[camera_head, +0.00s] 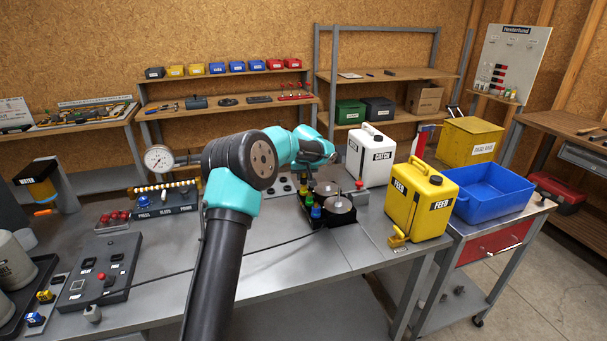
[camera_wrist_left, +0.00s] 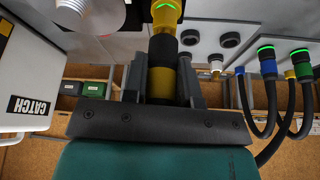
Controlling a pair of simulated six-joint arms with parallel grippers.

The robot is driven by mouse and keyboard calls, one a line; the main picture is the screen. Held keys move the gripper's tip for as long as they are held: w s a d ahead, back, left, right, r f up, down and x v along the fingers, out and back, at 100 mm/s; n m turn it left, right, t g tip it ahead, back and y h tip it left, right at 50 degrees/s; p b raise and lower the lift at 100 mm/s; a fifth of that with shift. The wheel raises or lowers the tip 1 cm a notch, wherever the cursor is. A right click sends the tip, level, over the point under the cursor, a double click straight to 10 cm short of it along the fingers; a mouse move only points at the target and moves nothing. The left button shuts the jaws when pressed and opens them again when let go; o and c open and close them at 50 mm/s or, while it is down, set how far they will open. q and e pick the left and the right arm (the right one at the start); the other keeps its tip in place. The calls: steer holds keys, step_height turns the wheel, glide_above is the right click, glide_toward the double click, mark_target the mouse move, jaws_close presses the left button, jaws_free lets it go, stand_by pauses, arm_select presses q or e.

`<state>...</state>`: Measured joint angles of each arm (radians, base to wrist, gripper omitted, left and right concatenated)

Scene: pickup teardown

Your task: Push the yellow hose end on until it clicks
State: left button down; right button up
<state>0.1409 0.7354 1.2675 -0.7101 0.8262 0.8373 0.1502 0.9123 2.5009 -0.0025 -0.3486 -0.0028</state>
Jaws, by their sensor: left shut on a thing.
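In the left wrist view, the yellow hose end (camera_wrist_left: 164,12) has a black collar and a green glowing ring at the top edge of the picture. My left gripper (camera_wrist_left: 163,72) is shut on its black and yellow lower part, one finger on each side. Whether it is fully seated on its port is hidden by the picture's edge. A blue hose end (camera_wrist_left: 268,66) and a green hose end (camera_wrist_left: 301,68) also show green rings and black hoses. My right gripper is out of view.
The white CATCH can (camera_head: 371,155) stands close to the right of my left wrist. The yellow FEED can (camera_head: 420,200) and blue bin (camera_head: 492,190) stand farther right. The bench front (camera_head: 300,262) is mostly clear.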

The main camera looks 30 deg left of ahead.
arm_select(q)
steer(key=shift+f, duration=0.65)
stand_by(1.4)
steer(key=c, duration=0.8)
jaws_free()
steer(key=v, duration=1.7)
steer(key=shift+r, duration=0.3)
